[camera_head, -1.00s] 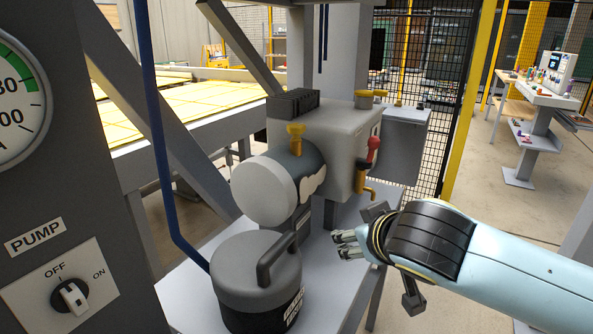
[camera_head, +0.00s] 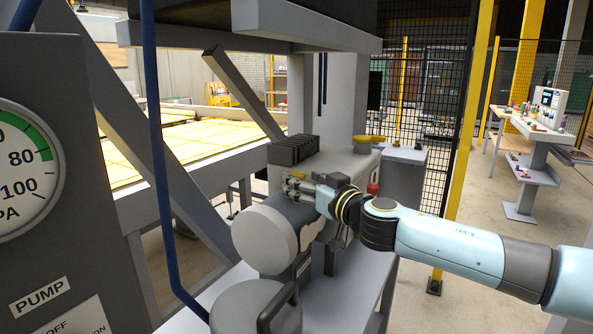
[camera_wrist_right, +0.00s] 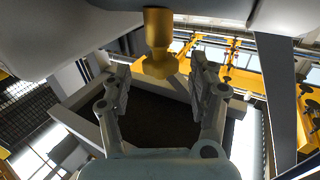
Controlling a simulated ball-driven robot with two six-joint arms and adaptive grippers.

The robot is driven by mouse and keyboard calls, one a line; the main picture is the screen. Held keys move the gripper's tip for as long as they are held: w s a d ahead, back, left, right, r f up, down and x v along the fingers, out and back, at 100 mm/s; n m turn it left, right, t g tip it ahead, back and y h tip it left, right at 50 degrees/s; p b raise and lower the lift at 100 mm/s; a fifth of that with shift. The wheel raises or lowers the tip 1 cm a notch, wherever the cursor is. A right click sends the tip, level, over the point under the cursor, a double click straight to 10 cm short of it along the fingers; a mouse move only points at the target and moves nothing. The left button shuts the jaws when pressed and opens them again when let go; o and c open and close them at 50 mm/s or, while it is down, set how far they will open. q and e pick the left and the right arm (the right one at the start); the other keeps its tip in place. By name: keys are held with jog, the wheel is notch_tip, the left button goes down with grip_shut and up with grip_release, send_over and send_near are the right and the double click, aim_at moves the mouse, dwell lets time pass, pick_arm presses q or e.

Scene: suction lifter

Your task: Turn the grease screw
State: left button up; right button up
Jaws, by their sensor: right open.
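In the right wrist view, a yellow screw-like fitting (camera_wrist_right: 158,45) hangs into the space between the open fingers of my right gripper (camera_wrist_right: 160,95); I cannot tell whether they touch it. In the head view, my right gripper (camera_head: 292,186) is above the round grey end of the pump motor (camera_head: 264,240), beside the grey machine block. Another yellow fitting (camera_head: 368,140) sits on top of the block. My left gripper is not in view.
A red knob (camera_head: 373,188) shows just behind my right wrist. A grey canister with a handle (camera_head: 256,308) stands in front of the motor. The pump panel (camera_head: 40,297) and a blue hose (camera_head: 163,190) are at left. A grey beam (camera_head: 300,22) crosses above.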

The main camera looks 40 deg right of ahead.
aim_at(296, 173)
jog(key=shift+w+d+p, duration=0.15)
jog(key=shift+w+p, duration=0.05)
jog(key=shift+w, duration=0.65)
jog(key=shift+w+d+p, duration=0.15)
jog(key=shift+w+p, duration=0.05)
jog(key=shift+w, duration=0.65)
jog(key=shift+c, duration=0.3)
jog(key=c, duration=1.2)
